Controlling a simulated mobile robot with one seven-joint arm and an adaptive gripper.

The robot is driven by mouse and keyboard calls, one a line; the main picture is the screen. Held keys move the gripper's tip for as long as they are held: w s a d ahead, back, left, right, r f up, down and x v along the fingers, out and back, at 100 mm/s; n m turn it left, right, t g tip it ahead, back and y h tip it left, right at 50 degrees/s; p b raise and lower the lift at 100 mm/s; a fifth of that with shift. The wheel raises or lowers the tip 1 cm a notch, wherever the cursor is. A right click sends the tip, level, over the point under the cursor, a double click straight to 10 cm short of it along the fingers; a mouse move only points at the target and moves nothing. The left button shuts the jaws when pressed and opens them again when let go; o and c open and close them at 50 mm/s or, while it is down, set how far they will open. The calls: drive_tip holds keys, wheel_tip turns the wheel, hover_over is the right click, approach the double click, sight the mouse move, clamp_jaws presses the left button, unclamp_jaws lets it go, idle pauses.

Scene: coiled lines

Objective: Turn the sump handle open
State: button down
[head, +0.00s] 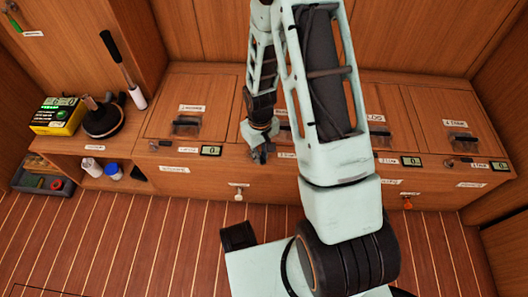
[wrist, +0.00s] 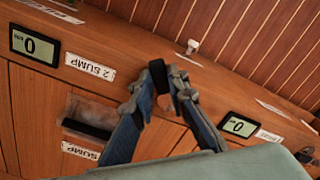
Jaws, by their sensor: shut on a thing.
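My gripper (head: 262,152) is at the front edge of the bench top, at the left end of the second hatch's row of fittings. In the wrist view its blue-grey fingers (wrist: 168,88) are closed together beside the "2 SUMP" label (wrist: 90,67). The sump handle sits between the fingertips and is mostly hidden by them. A dark piece (wrist: 157,76) shows at the tips; I cannot tell whether it is handle or finger pad. How far the handle is turned cannot be made out.
Digital displays reading 0 stand on both sides, one at left (wrist: 35,46) and one at right (wrist: 238,125). A hatch with a recessed pull (wrist: 88,118) lies close by. The striped floor in front is open.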

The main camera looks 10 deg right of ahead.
drive_tip(key=shift+a+m+p, duration=0.15)
drive_tip(key=shift+a+m, duration=0.5)
drive_tip(key=shift+m, duration=0.7)
drive_tip(key=shift+a+m+p, duration=0.1)
drive_tip(key=shift+a+m, duration=0.5)
drive_tip(key=shift+m, duration=0.7)
drive_tip(key=shift+a+m+p, duration=0.15)
drive_tip(key=shift+a+m, duration=0.5)
drive_tip(key=shift+m, duration=0.7)
drive_tip(key=shift+a, duration=0.1)
drive_tip(key=c, duration=1.9)
unclamp_jaws()
drive_tip(key=shift+r, duration=0.15)
wheel_tip(320, 180, up, 12)
drive_tip(key=shift+f, duration=0.1)
